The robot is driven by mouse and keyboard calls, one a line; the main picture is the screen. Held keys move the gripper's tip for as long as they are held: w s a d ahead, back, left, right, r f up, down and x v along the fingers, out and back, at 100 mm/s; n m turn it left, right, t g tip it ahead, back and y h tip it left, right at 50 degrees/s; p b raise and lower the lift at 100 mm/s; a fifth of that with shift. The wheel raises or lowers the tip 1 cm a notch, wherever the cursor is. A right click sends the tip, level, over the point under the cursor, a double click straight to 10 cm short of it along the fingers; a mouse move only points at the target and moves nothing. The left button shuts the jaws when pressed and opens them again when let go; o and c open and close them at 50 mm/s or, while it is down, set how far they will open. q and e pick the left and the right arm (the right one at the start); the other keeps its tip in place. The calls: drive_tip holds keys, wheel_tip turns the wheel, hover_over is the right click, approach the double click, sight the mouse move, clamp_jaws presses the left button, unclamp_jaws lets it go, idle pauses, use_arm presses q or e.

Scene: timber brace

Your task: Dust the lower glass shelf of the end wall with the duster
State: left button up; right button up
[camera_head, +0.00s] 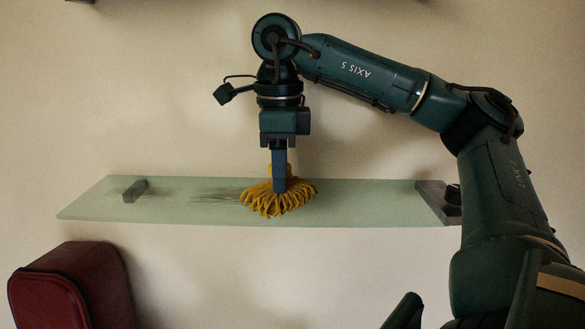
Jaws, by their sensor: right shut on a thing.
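The lower glass shelf (350,205) is a pale green glass plate fixed to the cream wall, held by grey brackets near its two ends. My right gripper (280,178) points down over the middle of the shelf and is shut on the duster (270,203). The duster has a yellow, mop-like head that appears to rest on the glass. Its upper part is partly hidden by the gripper. A grey, streaky dust patch (218,196) shows on the glass just left of the duster. My left gripper is not in view.
A grey bracket (134,190) stands near the shelf's left end, and another bracket (436,200) is at the right end, close to my forearm. A dark red rounded object (75,285) is below the shelf at the lower left. The wall above the shelf is clear.

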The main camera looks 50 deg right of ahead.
drive_tip(key=shift+w+a, duration=0.55)
drive_tip(key=shift+w, duration=0.1)
drive_tip(key=shift+w+a+p, duration=0.3)
drive_tip(key=shift+w+a, duration=0.85)
drive_tip(key=shift+a, duration=0.05)
drive_tip(key=shift+w+a+p, duration=0.35)
drive_tip(key=shift+w+a, duration=0.25)
drive_tip(key=shift+w+a+r, duration=0.1)
drive_tip(key=shift+w+a, duration=0.5)
drive_tip(key=shift+w, duration=0.1)
drive_tip(key=shift+w+a, duration=1.7)
drive_tip(key=shift+a, duration=0.05)
drive_tip(key=shift+w+a+r, duration=0.15)
drive_tip(key=shift+w+a, duration=4.35)
drive_tip(key=shift+w, duration=0.2)
drive_tip(key=shift+w+a, duration=1.15)
drive_tip(key=shift+w, duration=0.1)
drive_tip(key=shift+w+d, duration=0.1)
